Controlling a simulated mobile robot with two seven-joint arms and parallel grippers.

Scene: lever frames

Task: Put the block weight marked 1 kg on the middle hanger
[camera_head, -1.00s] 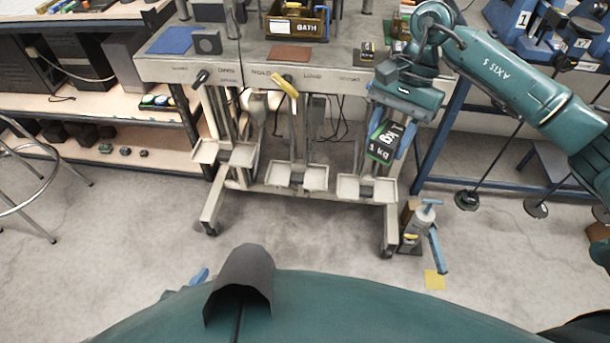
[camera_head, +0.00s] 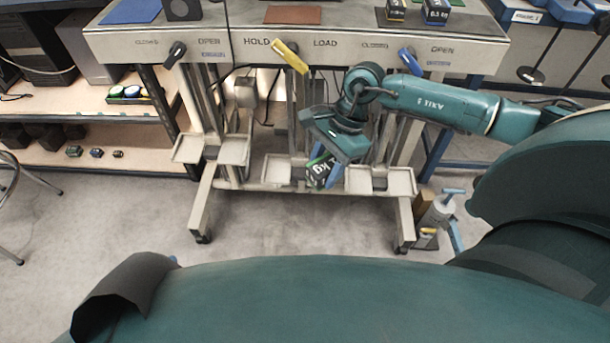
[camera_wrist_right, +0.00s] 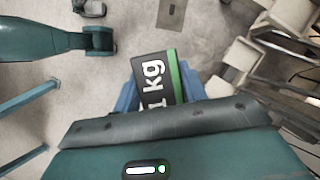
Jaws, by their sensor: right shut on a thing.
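The block weight marked 1 kg (camera_head: 319,173) is dark with a green edge and white lettering. It also shows in the right wrist view (camera_wrist_right: 153,76), between blue fingers. My right gripper (camera_head: 324,172) is shut on it. In the head view the block overlaps the right part of the middle hanger, whose left pan (camera_head: 278,171) is bare. Block and gripper hide most of the middle hanger's right pan. I cannot tell whether the block touches the pan. My left gripper is not in view.
The left hanger (camera_head: 234,151) and right hanger (camera_head: 394,182) have empty pans on either side. A yellow lever (camera_head: 290,56) marked HOLD and LOAD sits above the middle hanger. Two small block weights (camera_head: 436,12) stand on the bench top.

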